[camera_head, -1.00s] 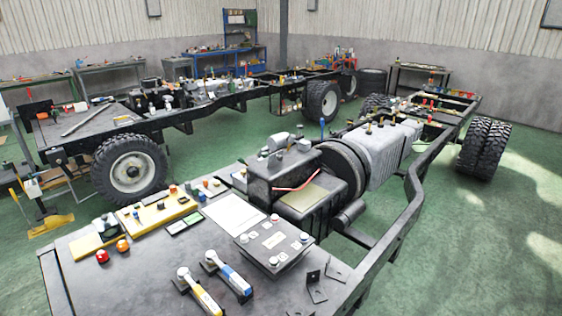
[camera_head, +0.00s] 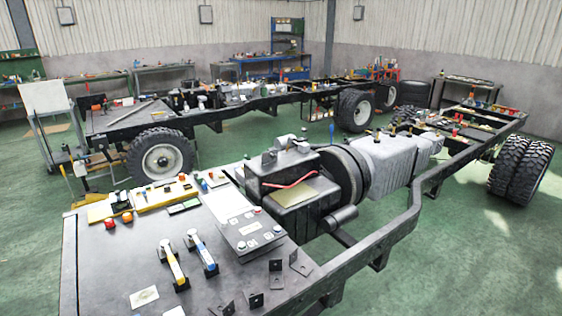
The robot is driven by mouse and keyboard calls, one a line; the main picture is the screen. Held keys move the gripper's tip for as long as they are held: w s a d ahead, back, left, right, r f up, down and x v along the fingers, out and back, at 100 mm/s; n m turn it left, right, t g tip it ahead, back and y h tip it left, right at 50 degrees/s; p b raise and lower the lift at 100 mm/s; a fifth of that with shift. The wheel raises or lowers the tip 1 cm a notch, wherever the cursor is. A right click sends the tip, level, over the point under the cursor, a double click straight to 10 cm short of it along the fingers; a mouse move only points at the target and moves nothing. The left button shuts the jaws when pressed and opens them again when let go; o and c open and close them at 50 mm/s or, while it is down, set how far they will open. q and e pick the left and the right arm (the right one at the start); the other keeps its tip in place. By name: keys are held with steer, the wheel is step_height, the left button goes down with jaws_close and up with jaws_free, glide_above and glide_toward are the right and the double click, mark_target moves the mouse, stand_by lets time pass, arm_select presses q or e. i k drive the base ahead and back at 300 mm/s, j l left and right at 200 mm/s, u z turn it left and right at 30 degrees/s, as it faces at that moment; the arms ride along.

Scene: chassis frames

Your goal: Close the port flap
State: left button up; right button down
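I cannot pick out a port flap for certain in this view. The near chassis frame carries a flat dark deck (camera_head: 110,262) at its front end. A dark box with white caps (camera_head: 248,232) sits on the deck's right side. Behind it stands a dark engine-like block (camera_head: 285,196) with a reddish hose (camera_head: 290,181) and a pale panel on its side. A grey ribbed housing (camera_head: 385,158) lies farther back along the frame. Neither of my grippers is in view.
Two tools with yellow (camera_head: 175,264) and blue (camera_head: 202,252) handles, a yellow tray (camera_head: 163,196), red buttons and small brackets (camera_head: 300,264) lie on the deck. A second chassis with a large wheel (camera_head: 160,158) stands behind left. Green floor (camera_head: 455,250) is open at right.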

mark_target(268, 157)
steer(key=i+l+u, duration=0.2)
steer(key=l, duration=0.5)
steer(key=l+u, duration=0.2)
steer(key=l, duration=0.45)
steer(key=i+l+u, duration=0.2)
steer(key=l, duration=0.55)
steer(key=i+l+u, duration=0.3)
steer(key=i+l, duration=0.15)
steer(key=l, duration=0.25)
steer(key=i+l+u, duration=0.15)
steer(key=l, duration=0.2)
steer(key=i+l+u, duration=0.1)
steer(key=i, duration=0.45)
steer(key=i+l+u, duration=0.1)
steer(key=i+l, duration=0.15)
steer(key=i, duration=0.25)
